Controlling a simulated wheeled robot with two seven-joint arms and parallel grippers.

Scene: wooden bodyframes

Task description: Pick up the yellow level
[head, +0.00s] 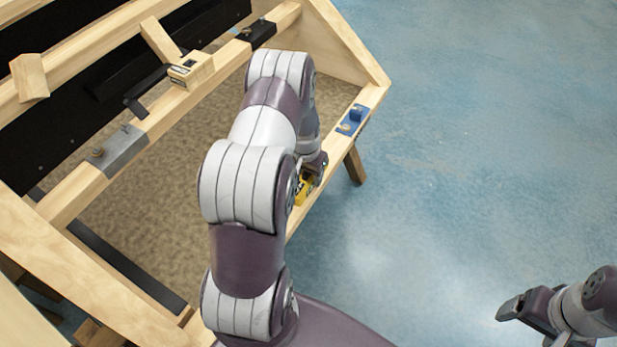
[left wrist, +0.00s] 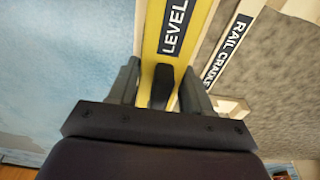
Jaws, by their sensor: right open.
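The yellow level (head: 303,188) is at the wooden frame's right-hand rail in the head view, partly hidden by my left arm. In the left wrist view the level (left wrist: 172,38), marked LEVEL, runs between the two dark fingers of my left gripper (left wrist: 160,85). The fingers sit close along both its sides, and it appears gripped. In the head view my left gripper (head: 313,172) is mostly hidden behind the arm. My right gripper (head: 525,312) is open and empty at the lower right, far from the level.
A blue tool (head: 352,120) lies further up the same rail (head: 372,96). The blue floor (head: 480,140) to the right is clear.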

